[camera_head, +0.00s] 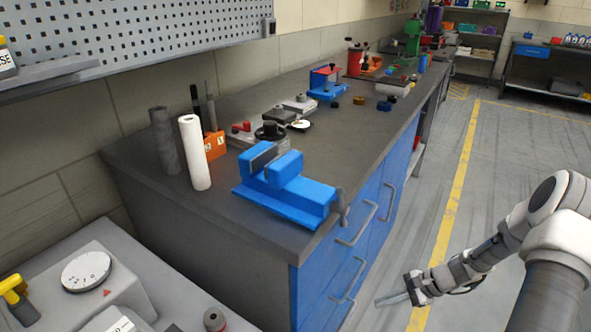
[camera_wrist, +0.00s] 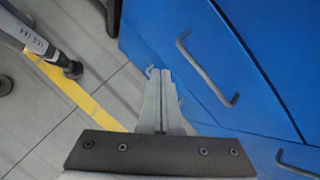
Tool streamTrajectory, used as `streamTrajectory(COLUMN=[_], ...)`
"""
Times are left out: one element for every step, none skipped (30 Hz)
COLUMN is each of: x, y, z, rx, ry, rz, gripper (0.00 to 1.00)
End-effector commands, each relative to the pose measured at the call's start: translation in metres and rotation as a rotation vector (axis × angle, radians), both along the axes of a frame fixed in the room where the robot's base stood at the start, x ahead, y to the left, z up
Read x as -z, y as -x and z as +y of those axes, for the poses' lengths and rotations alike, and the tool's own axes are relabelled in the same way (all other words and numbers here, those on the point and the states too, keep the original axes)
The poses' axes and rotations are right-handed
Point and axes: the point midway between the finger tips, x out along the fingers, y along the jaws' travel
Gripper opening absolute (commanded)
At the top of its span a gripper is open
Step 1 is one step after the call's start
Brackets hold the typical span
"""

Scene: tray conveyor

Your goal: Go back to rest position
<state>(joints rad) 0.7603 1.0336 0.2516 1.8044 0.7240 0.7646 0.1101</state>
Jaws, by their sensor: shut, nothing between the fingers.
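My gripper (camera_head: 393,299) is low at the right in the head view, over the floor beside the blue workbench drawers (camera_head: 370,215). In the wrist view my gripper (camera_wrist: 160,90) has its two grey fingers together, with nothing between them. The blue drawer fronts (camera_wrist: 250,50) lie just beyond and to the right of the fingertips. I cannot tell whether the fingertips touch the drawers.
The workbench top (camera_head: 345,150) carries a blue vise (camera_head: 285,187), a white roll (camera_head: 195,152) and several tools. A drawer handle (camera_wrist: 207,72) sticks out near my fingers. The floor aisle (camera_head: 520,150) with a yellow line (camera_head: 455,190) is clear at the right.

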Motion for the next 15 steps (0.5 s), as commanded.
streamTrajectory(x=[-0.020, -0.030, -0.043, -0.053, -0.062, -0.075, -0.085, -0.094, -0.107, -0.116, -0.126, -0.138, -0.146, -0.155, -0.167], y=[-0.001, -0.001, 0.000, 0.001, 0.002, 0.004, 0.006, 0.007, 0.010, 0.012, 0.014, 0.018, 0.020, 0.023, 0.028], z=[0.003, 0.004, 0.006, 0.008, 0.010, 0.013, 0.015, 0.017, 0.020, 0.022, 0.025, 0.028, 0.031, 0.033, 0.037], rx=[-0.054, -0.083, -0.121, -0.149, -0.178, -0.216, -0.243, -0.270, -0.306, -0.332, -0.358, -0.392, -0.417, -0.442, -0.474], ry=[0.039, 0.060, 0.088, 0.108, 0.127, 0.154, 0.174, 0.194, 0.221, 0.242, 0.261, 0.288, 0.307, 0.326, 0.353], rz=[-0.022, -0.032, -0.045, -0.055, -0.064, -0.077, -0.087, -0.098, -0.111, -0.121, -0.131, -0.145, -0.155, -0.165, -0.179], gripper=[0.00, 0.00, 0.00, 0.00, 0.00, 0.00, 0.00, 0.00, 0.00, 0.00, 0.00, 0.00, 0.00, 0.00, 0.00])
